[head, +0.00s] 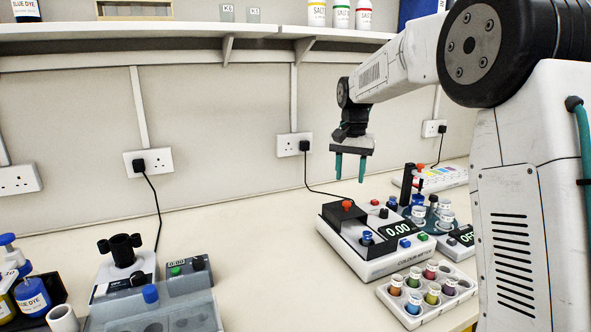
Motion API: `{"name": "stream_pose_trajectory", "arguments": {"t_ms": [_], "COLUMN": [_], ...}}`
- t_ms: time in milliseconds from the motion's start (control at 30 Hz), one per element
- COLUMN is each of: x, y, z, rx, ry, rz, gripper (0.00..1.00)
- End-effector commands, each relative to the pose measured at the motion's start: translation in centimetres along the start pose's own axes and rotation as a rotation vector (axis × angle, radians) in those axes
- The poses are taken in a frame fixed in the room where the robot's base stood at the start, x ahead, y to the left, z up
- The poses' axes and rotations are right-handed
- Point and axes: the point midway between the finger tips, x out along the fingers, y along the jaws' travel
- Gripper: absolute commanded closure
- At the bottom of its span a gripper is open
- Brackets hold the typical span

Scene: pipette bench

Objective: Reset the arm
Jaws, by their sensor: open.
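My gripper (350,167) hangs from my arm in the upper middle of the head view, fingers pointing down. Its two teal fingers are apart with nothing between them. It is in the air above the back of the bench, near the colour meter (372,262) in the picture and apart from it. My arm reaches in from the right and hides part of the bench there.
A rack of coloured vials (415,313) stands in front of the meter. Grey devices (150,305) and blue dye bottles (33,295) stand at left. A shelf (150,32) with bottles runs above. The bench (260,240) is clear between the devices.

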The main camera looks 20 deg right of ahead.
Motion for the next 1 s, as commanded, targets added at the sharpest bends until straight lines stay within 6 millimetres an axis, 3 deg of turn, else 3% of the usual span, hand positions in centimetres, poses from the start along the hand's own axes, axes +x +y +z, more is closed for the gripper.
{"name": "stream_pose_trajectory", "arguments": {"t_ms": [133,267,467,700,1000], "x": [0.2,2.7,2.1,1.2,2.6], "y": [0.0,1.6,5.2,10.2,16.4], "z": [0.1,2.9,10.3,20.9,32.5], "rx": [-0.048,-0.14,-0.284,-0.445,-0.589], "ry": [-0.002,-0.06,-0.09,-0.081,-0.02], "rz": [0.001,0.029,0.038,0.031,0.009], "gripper": [0.55,0.55,0.55,0.55,0.55]}}
